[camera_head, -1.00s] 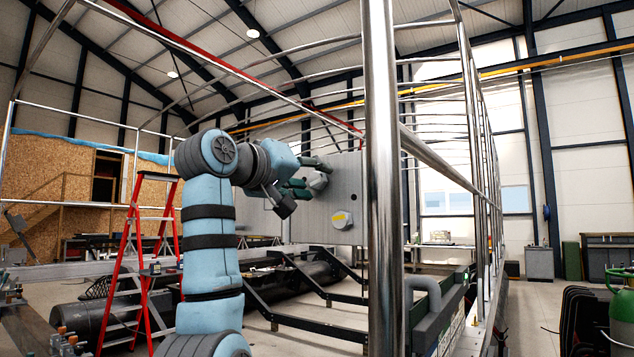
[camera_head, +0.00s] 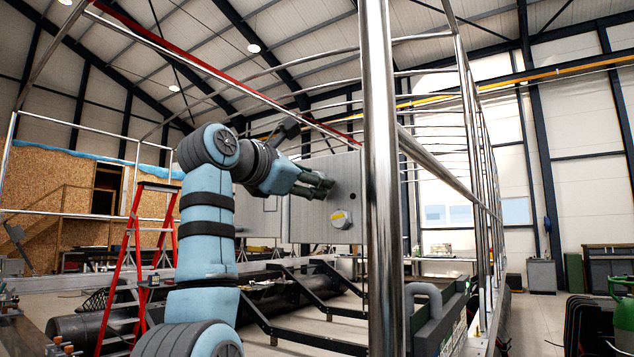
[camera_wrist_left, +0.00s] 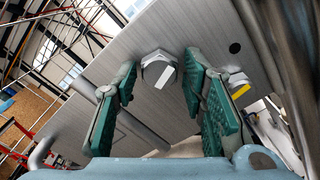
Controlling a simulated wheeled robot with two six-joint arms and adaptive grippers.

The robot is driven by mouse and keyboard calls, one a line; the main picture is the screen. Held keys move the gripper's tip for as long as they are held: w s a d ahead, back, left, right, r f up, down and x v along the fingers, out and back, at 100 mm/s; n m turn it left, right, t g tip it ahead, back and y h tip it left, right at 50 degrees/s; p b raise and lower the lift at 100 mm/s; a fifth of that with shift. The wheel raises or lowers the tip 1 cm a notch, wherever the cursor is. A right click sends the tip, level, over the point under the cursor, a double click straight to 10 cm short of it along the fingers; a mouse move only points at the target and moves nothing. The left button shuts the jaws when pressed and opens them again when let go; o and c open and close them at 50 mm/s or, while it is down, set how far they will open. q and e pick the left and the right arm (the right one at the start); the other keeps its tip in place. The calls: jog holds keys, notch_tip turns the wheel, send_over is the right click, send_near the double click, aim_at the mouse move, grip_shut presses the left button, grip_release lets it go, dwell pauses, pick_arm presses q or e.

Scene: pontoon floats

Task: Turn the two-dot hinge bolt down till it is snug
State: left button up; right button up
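My left gripper (camera_head: 322,186) is in front of a grey metal plate (camera_head: 297,222). In the left wrist view its two green-padded fingers (camera_wrist_left: 161,64) are apart. A grey hex bolt head with a white stripe (camera_wrist_left: 158,72) shows between the fingertips, against the plate. I see no clear contact between it and the fingers, and the fingers hide it in the head view. A second bolt head with a yellow mark (camera_head: 341,218) is lower on the plate and also shows beside the right finger in the wrist view (camera_wrist_left: 238,86). I cannot make out dots on either. My right gripper is out of view.
A shiny upright post (camera_head: 379,200) stands close to the right of the plate, with railings (camera_head: 440,160) beyond. A dark hole (camera_wrist_left: 234,48) is in the plate. A red stepladder (camera_head: 133,260) stands to the left. Dark pipes and frames lie below.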

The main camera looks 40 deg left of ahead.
pick_arm(q)
jog(key=c, duration=0.6)
jog(key=m+p, duration=0.1)
jog(key=m, duration=1.1)
jog(key=shift+c, duration=0.2)
jog(key=m+p, duration=0.2)
jog(key=m, duration=1)
jog(key=shift+w, duration=0.1)
